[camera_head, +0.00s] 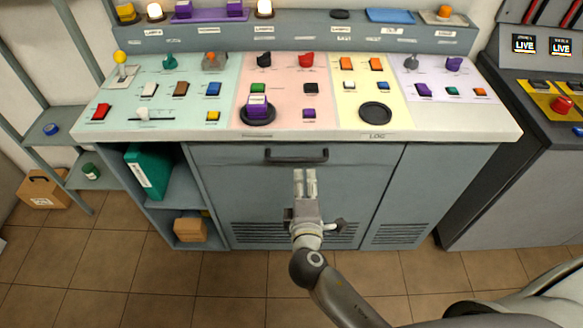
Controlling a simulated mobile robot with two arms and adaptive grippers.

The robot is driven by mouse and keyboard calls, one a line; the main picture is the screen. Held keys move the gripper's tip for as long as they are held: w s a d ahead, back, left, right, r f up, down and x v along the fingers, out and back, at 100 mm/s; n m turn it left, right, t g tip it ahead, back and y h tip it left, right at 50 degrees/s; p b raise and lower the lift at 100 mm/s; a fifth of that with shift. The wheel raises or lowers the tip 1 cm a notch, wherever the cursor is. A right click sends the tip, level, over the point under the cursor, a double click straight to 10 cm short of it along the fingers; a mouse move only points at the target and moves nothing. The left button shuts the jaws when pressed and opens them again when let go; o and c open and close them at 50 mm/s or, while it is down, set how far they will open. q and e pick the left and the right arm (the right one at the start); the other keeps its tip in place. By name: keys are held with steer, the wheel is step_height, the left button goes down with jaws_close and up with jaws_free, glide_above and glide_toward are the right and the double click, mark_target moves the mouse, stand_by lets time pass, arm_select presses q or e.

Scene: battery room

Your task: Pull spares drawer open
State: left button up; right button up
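The drawer front (235,180) is a wide grey-blue panel under the console's white worktop. It looks flush with the cabinet, so it appears shut. Its dark bar handle (297,156) runs level near the panel's top edge. My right gripper (305,174) is in front of the panel, with its fingertips just below the handle in the picture. The two light-grey fingers lie close side by side with nothing seen between them. I see no grip on the handle, and cannot tell how far the tips are from the panel. My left gripper is not in view.
The console top (330,128) carries several buttons and switches above the handle. An open shelf at the left holds a teal binder (149,170) and a small cardboard box (190,229). A dark cabinet (500,180) stands at the right. The tiled floor in front looks clear.

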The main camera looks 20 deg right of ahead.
mark_target(304, 161)
steer(key=x, duration=1)
steer(key=shift+w+d+f+p, duration=0.15)
steer(key=shift+p, duration=0.2)
steer(key=shift+c, duration=0.3)
jaws_close()
